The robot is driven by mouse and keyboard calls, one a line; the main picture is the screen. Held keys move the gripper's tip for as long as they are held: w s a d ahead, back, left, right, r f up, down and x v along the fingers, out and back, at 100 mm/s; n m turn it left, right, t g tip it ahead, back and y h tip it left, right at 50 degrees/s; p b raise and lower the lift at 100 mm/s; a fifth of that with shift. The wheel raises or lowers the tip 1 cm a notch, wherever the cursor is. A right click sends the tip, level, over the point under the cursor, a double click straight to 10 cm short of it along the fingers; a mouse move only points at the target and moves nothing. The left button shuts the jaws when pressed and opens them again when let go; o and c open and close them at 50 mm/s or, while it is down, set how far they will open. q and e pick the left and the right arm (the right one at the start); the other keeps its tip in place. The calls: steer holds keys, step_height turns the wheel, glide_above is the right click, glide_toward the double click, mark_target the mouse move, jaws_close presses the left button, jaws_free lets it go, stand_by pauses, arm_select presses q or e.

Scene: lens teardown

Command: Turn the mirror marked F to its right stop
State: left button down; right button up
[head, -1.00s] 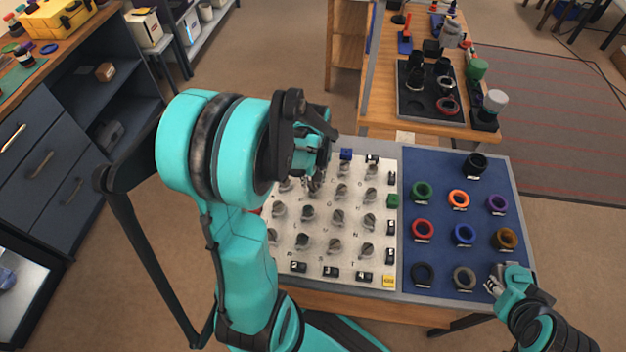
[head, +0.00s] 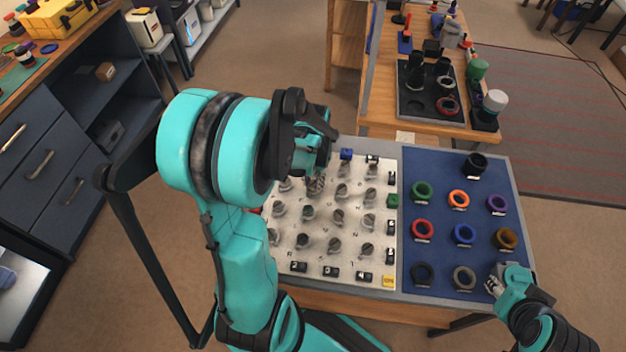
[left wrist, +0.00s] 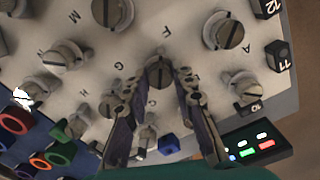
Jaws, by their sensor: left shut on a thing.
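The mirror marked F (left wrist: 159,70) is a round, slotted grey metal knob on the pale board (left wrist: 75,28), with its letter just above it in the left wrist view. Its slot runs roughly up and down there. My left gripper (left wrist: 158,83) has one finger on each side of this mirror and is shut on it. In the head view my left gripper (head: 316,186) is at the back left of the board, and my wrist hides much of the mirror. My right gripper (head: 495,283) hovers by the blue mat's front right corner; its fingers are too small to read.
Several similar slotted mirrors stand close around on the board, including one near A (left wrist: 225,32). A blue block (left wrist: 168,144) and black numbered blocks (left wrist: 277,54) line its edges. The blue mat (head: 445,262) to the right holds coloured rings.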

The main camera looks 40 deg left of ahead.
mark_target(313, 183)
arm_select(q)
steer(key=shift+m, duration=0.6)
steer(key=c, duration=1.3)
jaws_free()
steer(key=shift+o, duration=0.2)
step_height(313, 183, up, 12)
